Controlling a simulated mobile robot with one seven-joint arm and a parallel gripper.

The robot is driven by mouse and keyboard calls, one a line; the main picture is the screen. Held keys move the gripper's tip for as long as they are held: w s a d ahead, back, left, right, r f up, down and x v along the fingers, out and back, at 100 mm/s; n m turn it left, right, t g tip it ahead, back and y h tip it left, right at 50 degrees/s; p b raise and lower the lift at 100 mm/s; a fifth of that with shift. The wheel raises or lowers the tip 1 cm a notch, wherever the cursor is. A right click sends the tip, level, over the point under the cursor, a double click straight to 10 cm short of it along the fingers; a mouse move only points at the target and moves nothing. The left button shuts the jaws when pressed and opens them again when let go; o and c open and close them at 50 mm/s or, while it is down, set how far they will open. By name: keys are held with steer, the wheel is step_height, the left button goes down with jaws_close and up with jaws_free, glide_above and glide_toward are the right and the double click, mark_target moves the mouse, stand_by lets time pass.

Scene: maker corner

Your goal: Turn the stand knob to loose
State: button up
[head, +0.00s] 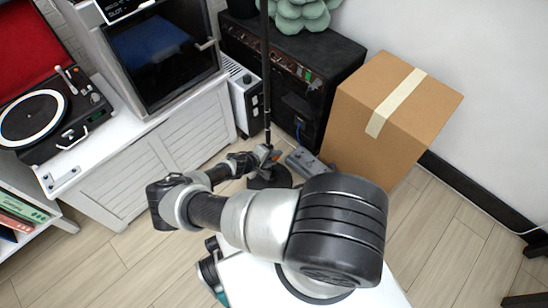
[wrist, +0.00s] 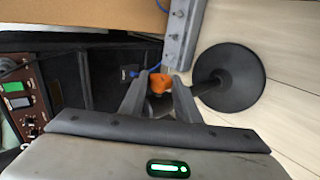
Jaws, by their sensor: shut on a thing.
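The stand is a thin black pole (head: 265,75) on a round black base (head: 268,179), and the base also shows in the wrist view (wrist: 234,80). The stand knob is orange (wrist: 160,81) and sits between the fingertips of my gripper (wrist: 159,90), which is shut on it. In the head view my gripper (head: 262,156) is at the pole, low above the base. The knob is mostly covered by the gripper there. Which setting the knob is at cannot be told.
A black amplifier (head: 300,75) stands behind the pole, with a cardboard box (head: 390,110) to its right. A grey metal pedal-like thing (head: 303,163) lies just right of the gripper. A white cabinet (head: 160,145) stands on the left. Wooden floor is clear in front.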

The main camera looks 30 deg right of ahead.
steer(key=shift+d, duration=0.1)
steer(key=o, duration=1)
steer(key=shift+o, duration=0.2)
steer(key=p+v, duration=0.4)
steer(key=v, duration=1.3)
steer(key=shift+s+r, duration=0.1)
steer(key=shift+s, duration=0.1)
